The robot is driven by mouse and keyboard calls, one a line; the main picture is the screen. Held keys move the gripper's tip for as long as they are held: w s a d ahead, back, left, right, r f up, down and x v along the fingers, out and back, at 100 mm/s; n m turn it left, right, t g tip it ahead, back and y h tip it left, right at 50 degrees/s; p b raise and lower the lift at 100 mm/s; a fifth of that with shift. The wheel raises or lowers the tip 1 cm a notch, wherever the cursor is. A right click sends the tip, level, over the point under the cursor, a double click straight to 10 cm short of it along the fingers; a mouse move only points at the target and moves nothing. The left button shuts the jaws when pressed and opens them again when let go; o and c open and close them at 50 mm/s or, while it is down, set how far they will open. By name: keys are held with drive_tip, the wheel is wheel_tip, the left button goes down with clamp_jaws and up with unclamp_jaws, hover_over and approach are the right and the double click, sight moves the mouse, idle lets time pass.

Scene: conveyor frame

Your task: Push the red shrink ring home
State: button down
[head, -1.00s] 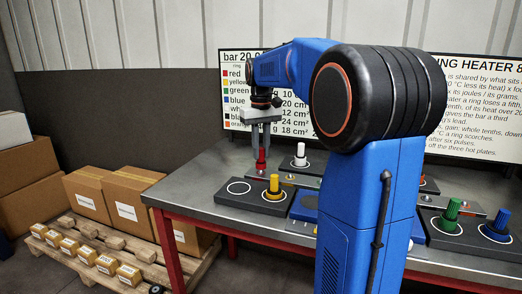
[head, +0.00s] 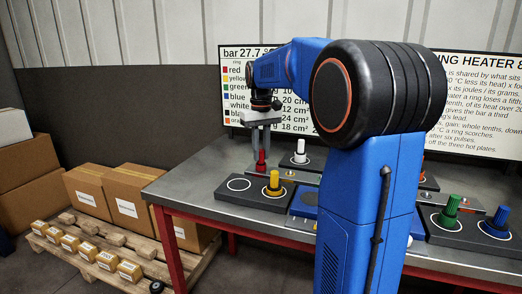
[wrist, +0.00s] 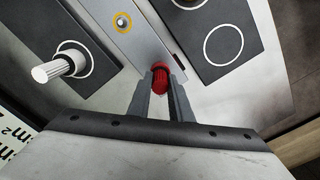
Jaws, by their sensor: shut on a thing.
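My gripper (head: 262,158) points down at the back left of the bench and is shut on a red ribbed piece (head: 261,156), which I take to be the red shrink ring's knob. In the wrist view the red piece (wrist: 160,78) sits between the two fingertips (wrist: 161,84), at the near edge of a grey metal strip (wrist: 133,32). A small brass-ringed hole or stud (wrist: 122,22) lies farther along the strip. Whether the red piece touches the strip, and any ring below it, I cannot tell.
A white knob (head: 299,150) and a yellow knob (head: 274,181) stand on dark plates nearby; an empty white circle (wrist: 223,44) is beside the strip. Green (head: 449,212) and blue (head: 499,217) knobs stand at right. Boxes on a pallet (head: 85,242) stand left of the bench.

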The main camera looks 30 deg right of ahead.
drive_tip(key=shift+f, duration=0.1)
drive_tip(key=c, duration=1.5)
unclamp_jaws()
drive_tip(key=shift+c, duration=0.2)
wheel_tip(320, 180, up, 17)
drive_tip(key=shift+r, duration=0.2)
